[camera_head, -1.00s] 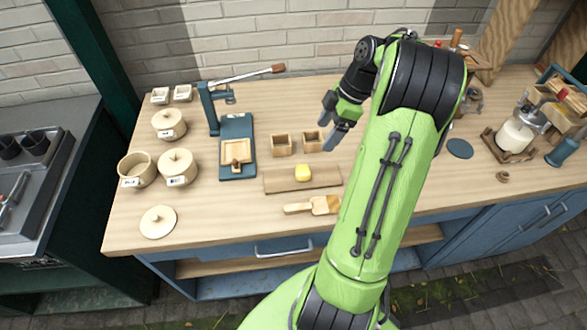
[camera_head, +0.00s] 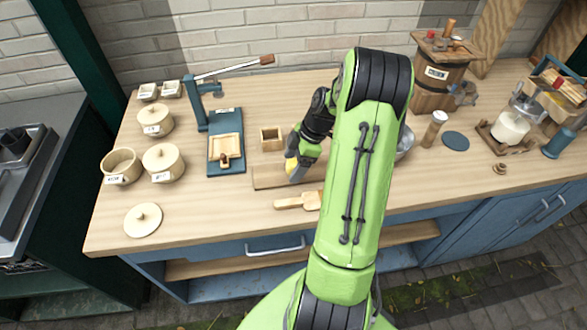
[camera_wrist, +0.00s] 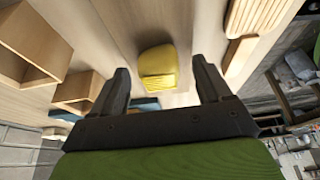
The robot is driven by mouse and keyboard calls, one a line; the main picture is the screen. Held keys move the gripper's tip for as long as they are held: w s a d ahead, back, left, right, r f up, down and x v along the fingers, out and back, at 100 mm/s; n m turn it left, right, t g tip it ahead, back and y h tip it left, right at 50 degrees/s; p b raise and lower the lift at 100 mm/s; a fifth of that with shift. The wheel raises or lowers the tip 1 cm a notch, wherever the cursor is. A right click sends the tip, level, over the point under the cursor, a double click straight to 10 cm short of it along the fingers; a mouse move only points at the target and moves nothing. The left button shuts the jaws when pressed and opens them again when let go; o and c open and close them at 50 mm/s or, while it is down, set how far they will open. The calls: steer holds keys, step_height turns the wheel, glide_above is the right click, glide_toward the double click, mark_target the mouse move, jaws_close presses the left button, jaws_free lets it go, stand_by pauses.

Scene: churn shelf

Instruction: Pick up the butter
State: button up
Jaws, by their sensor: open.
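The butter (camera_wrist: 158,66) is a small yellow block. In the wrist view it lies ahead of my gripper (camera_wrist: 160,88), in line with the gap between the two dark fingers. The fingers are apart and nothing is between their tips that I can see held. In the head view my gripper (camera_head: 295,170) points down over the wooden board (camera_head: 268,178), and only a sliver of the butter (camera_head: 290,165) shows beside the fingers. Most of the butter is hidden there by my gripper.
A small wooden box (camera_head: 271,139) stands just behind the board. A wooden scoop (camera_head: 300,201) lies in front of it. A blue press (camera_head: 226,150) with a long lever stands to the left. The front left counter is mostly clear around a round lid (camera_head: 143,219).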

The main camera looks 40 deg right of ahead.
steer(key=shift+w+f, duration=0.1)
steer(key=shift+f, duration=0.15)
steer(key=shift+r, duration=0.1)
steer(key=c, duration=1)
